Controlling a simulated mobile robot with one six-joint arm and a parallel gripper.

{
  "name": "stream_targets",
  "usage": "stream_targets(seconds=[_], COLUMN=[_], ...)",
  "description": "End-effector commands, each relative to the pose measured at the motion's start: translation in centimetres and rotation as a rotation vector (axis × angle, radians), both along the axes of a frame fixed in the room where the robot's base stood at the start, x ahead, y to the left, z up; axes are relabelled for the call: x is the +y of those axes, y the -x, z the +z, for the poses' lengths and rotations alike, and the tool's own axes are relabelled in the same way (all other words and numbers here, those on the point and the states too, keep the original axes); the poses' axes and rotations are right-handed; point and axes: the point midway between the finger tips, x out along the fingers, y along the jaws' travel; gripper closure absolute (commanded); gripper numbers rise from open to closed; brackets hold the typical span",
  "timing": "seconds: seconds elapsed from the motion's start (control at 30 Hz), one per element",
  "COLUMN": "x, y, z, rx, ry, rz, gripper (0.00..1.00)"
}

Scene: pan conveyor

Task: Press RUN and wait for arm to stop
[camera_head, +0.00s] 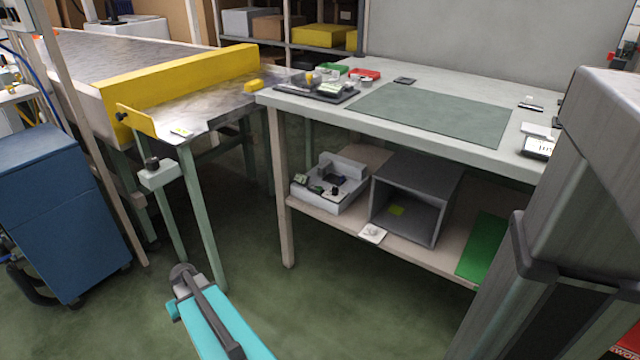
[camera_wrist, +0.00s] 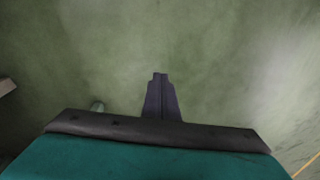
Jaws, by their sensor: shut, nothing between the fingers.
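No label reading RUN can be made out. A small pale box (camera_head: 158,177) with a dark knob on top is fixed by the front leg of the conveyor (camera_head: 70,68); I cannot tell whether it carries the RUN button. My teal arm reaches up from the bottom of the head view, below and in front of that box and apart from it. In the wrist view my gripper (camera_wrist: 160,78) points at the green floor, its dark fingers together and empty. The fingertips cannot be made out in the head view.
A yellow guard (camera_head: 180,72) runs along the conveyor's edge. A workbench (camera_head: 400,123) with a green mat (camera_head: 435,113) stands right of centre; its lower shelf holds a grey open box (camera_head: 410,200) and a white tray. A blue cabinet (camera_head: 55,195) stands left. Open floor lies between.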

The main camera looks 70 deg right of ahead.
Motion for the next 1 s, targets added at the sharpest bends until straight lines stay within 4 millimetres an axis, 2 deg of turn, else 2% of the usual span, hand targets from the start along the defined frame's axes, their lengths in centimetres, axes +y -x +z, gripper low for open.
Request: stream_targets(seconds=[0.03,0.1,0.27,0.47,0.77,1.0], x=[-2.3,-5.2,-11.5,-19.2,-29.8,-37.3], y=[-0.1,-0.1,0.6,2.2,6.5,11.2], z=[1.4,2.9,6.5,11.3,19.0,25.5], rx=[-0.012,-0.022,-0.045,-0.061,-0.065,-0.050], ry=[0.028,0.068,0.158,0.268,0.434,0.562], rz=[-0.017,-0.034,-0.074,-0.124,-0.198,-0.255], gripper=[1.00,1.00,1.00,1.00,1.00,1.00])
